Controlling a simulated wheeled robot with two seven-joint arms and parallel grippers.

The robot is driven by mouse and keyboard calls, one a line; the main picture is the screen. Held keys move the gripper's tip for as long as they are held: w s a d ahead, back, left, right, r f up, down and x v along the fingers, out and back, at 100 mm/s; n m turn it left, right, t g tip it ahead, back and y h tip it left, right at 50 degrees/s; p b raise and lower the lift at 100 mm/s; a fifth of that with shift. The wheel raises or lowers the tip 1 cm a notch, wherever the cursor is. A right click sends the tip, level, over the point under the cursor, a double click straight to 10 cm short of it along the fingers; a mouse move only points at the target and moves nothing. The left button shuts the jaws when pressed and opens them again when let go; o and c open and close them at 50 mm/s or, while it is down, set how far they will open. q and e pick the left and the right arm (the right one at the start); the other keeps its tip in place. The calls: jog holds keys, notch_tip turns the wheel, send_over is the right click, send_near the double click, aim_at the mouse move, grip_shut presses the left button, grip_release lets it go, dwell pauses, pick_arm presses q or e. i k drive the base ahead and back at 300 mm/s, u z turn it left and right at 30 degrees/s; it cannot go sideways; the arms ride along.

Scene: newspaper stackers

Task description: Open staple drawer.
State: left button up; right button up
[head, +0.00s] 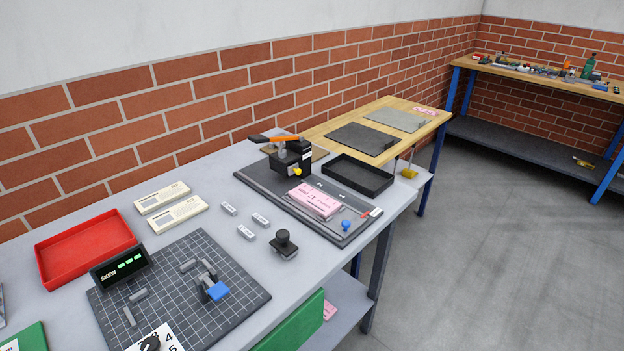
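A black stapler (290,164) with an orange lever (274,139) stands at the back of a dark grey board (268,190) on the grey bench. A small yellow part (297,171) shows low on its front; I cannot tell whether this belongs to the staple drawer. No drawer is clearly seen pulled out, but the detail is too small to be sure. A stack of pink papers (314,201) lies on the same board, in front of the stapler. Neither of my grippers is in view.
A black tray (358,177) sits right of the stapler. A black knobbed stamp (284,244) and several small grey blocks (260,219) lie in front. A gridded mat (175,290), a red tray (86,246) and a skew display (120,267) fill the left. Brick wall stands behind.

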aim_at(294, 169)
jog(key=z, duration=1.5)
jog(key=i, duration=1.3)
jog(key=u, duration=3)
